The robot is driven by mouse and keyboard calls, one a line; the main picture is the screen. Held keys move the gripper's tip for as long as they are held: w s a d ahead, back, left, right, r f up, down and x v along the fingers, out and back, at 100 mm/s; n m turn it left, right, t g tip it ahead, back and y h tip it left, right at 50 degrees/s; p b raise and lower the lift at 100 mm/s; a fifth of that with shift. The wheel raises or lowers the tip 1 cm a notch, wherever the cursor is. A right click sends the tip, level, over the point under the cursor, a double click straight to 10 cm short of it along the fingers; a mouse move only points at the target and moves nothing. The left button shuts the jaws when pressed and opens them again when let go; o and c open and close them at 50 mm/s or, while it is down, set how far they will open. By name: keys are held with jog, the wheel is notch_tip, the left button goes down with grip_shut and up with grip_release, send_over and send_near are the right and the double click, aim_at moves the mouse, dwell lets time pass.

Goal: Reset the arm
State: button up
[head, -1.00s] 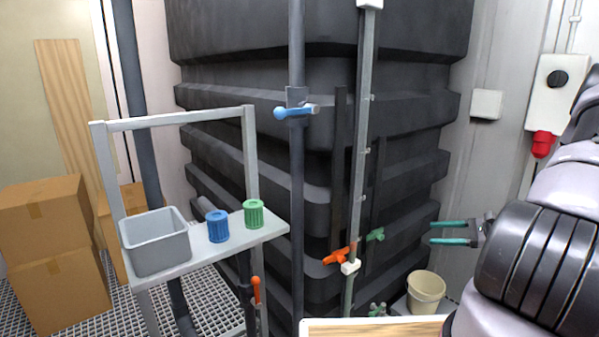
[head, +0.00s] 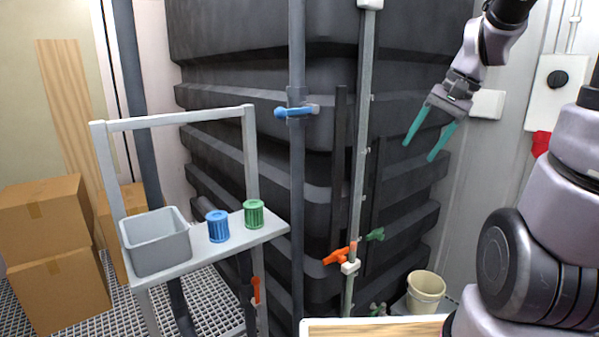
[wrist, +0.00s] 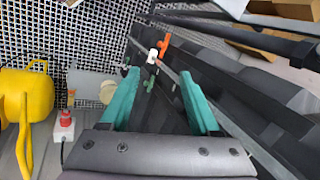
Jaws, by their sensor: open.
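My gripper (head: 427,138) is raised at the upper right in the head view, in front of the black ribbed tank (head: 405,68). Its two teal fingers point down and to the left, apart, with nothing between them. In the wrist view my gripper (wrist: 160,98) is also open and empty. Beyond the fingers there, an orange valve handle (wrist: 164,45) and a green valve handle (wrist: 149,84) show well below. The same orange handle (head: 340,254) and green handle (head: 375,235) show low on the pipe in the head view.
A grey shelf (head: 262,233) holds a grey bin (head: 155,241), a blue cap (head: 217,227) and a green cap (head: 254,213). A blue-handled valve (head: 295,112) sits on the upright pipe. A cream bucket (head: 425,291) stands low right. A yellow can (wrist: 28,95) shows in the wrist view.

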jog(key=s+a+r+n+t+h, duration=0.2)
jog(key=s+r+t, duration=0.2)
jog(key=s+r, duration=0.4)
jog(key=shift+s+a+n+t, duration=0.2)
jog(key=shift+s+n+t, duration=0.15)
jog(key=shift+s, duration=0.6)
